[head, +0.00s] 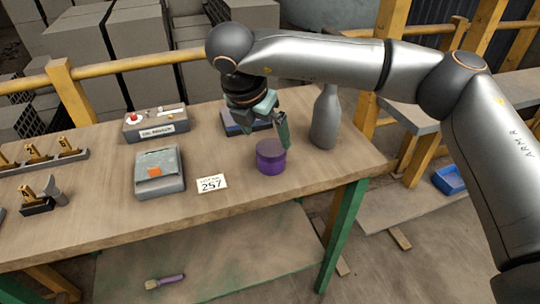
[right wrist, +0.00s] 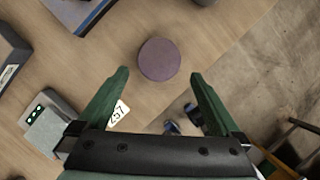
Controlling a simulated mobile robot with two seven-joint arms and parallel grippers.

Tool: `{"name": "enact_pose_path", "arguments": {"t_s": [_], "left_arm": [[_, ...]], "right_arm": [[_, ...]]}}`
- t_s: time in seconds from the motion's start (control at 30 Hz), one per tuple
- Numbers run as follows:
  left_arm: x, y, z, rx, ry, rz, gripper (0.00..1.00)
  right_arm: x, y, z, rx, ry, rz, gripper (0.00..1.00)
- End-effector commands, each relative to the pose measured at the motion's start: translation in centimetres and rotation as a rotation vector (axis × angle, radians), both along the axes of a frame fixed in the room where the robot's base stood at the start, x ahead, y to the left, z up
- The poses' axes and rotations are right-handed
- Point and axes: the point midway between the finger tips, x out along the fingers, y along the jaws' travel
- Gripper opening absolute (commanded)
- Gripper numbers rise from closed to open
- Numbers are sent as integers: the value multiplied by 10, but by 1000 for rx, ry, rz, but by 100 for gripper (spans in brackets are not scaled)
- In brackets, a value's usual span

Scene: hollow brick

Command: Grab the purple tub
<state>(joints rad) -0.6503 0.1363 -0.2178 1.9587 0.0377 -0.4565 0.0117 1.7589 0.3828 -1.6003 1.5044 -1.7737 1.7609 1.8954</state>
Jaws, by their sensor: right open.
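The purple tub (head: 270,158) is a short round tub standing upright on the wooden table (head: 110,222), near its right part. It also shows in the right wrist view (right wrist: 159,59), seen from above, a little beyond the fingertips and between their lines. My right gripper (head: 277,120) is just above the tub in the head view, with its green fingers pointing down. In the right wrist view the fingers (right wrist: 159,75) are spread apart with nothing between them. My left gripper is not in view.
A grey bottle (head: 326,118) stands close right of the tub. A dark blue item (head: 233,128) lies behind it, partly hidden by my gripper. A "257" card (head: 212,184), a grey device (head: 160,172) and a control box (head: 155,124) lie to the left. The table's front right is clear.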

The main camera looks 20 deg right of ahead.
Motion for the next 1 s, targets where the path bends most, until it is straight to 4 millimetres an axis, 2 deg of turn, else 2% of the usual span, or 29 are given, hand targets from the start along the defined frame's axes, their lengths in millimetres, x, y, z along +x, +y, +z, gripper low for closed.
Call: {"name": "enact_pose_path", "arguments": {"t_s": [0.1,0.37,0.6,0.73,0.93,1.0], "left_arm": [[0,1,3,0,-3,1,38],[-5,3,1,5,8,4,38],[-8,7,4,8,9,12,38],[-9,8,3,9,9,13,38],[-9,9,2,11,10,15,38],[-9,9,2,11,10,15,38]], "right_arm": [[5,-5,-18,1,2,2,100],[10,-11,-38,1,2,3,100],[20,-20,-71,1,3,3,100],[22,-22,-78,3,2,4,100],[22,-22,-78,3,1,4,100],[22,-22,-78,3,1,4,92]]}}
